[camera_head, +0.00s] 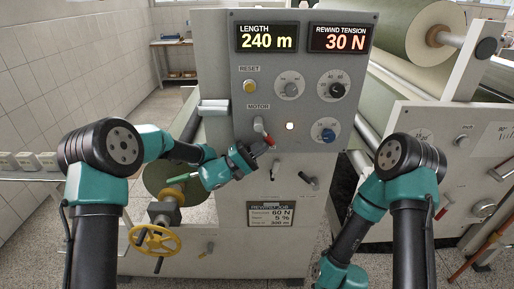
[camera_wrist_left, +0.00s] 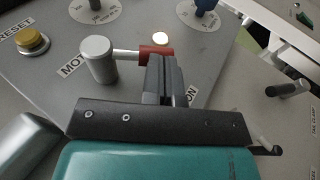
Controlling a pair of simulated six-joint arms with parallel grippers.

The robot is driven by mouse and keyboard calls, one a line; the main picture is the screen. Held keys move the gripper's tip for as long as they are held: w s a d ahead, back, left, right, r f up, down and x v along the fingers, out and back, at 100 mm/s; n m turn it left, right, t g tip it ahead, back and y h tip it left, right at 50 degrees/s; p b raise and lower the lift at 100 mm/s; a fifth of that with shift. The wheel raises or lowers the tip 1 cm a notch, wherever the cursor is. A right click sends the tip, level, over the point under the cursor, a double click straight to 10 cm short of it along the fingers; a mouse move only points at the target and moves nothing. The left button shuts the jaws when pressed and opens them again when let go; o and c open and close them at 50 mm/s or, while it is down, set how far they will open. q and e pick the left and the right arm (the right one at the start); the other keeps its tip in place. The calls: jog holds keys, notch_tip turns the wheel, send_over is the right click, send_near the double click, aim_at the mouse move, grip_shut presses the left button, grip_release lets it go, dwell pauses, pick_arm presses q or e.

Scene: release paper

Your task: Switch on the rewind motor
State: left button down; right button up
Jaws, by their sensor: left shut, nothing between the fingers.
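The motor switch is a lever with a grey hub and a red end (camera_head: 268,140), under the MOTOR label (camera_head: 259,107) on the grey control panel. In the head view it slants down to the right. In the left wrist view its silver hub (camera_wrist_left: 98,60) and red grip (camera_wrist_left: 156,51) show clearly. My left gripper (camera_head: 262,147) is shut and empty, its tips close by the red end. In the left wrist view the shut fingers (camera_wrist_left: 171,70) overlap the grip's edge; I cannot tell whether they touch. A small lamp (camera_head: 290,126) beside the lever glows. My right gripper is out of view.
Displays read 240 m (camera_head: 267,38) and 30 N (camera_head: 339,38). Small levers (camera_head: 310,183) sit below. A yellow handwheel (camera_head: 155,240) stands lower left.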

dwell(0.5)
pick_arm(q)
jog(key=f+v, duration=0.1)
jog(key=v, duration=1.3)
jog(key=shift+d, duration=0.3)
jog(key=s+a+f+n+g+y, duration=0.1)
jog(key=s+f+g+y, duration=0.3)
jog(key=s+f, duration=0.55)
jog(key=s+a+f+n+g+y, duration=0.15)
jog(key=s+f+y, duration=0.45)
jog(key=f, duration=0.7)
jog(key=s+a+f+m+t+y, duration=0.2)
jog(key=s+a+f+m+y, duration=0.2)
jog(key=s+a+f+y, duration=0.5)
jog(key=shift+s+a+f+y, duration=0.4)
jog(key=shift+s+a+f, duration=0.7)
jog(key=shift+a+f, duration=0.9)
